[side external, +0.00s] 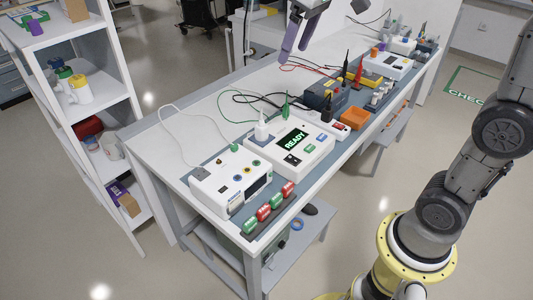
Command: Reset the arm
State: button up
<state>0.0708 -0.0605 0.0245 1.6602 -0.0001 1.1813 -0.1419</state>
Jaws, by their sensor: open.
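My gripper (295,48) hangs at the top of the side external view, above the far part of the workbench (185,115). Its two purple-grey fingers are apart, with nothing seen between them. A white device (305,148) with a green "READY" screen stands on the bench, below and in front of my gripper in the picture. A second white device (230,185) with round ports stands to its left. The top of my gripper is cut off by the frame edge.
Green and red cylinders (264,212) line the bench's front edge. A dark blue box (322,97) with probes, an orange bin (354,118) and a yellow tray (371,80) stand farther right. Cables lie across the bench. A white shelf rack (95,105) stands at left.

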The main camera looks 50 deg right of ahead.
jog(key=s+a+f+t, duration=0.2)
jog(key=s, duration=1.2)
jog(key=s+f, duration=0.7)
jog(key=f, duration=0.1)
jog(key=shift+a+f+m, duration=0.2)
jog(key=shift+a+m, duration=0.15)
jog(key=shift+m, duration=0.05)
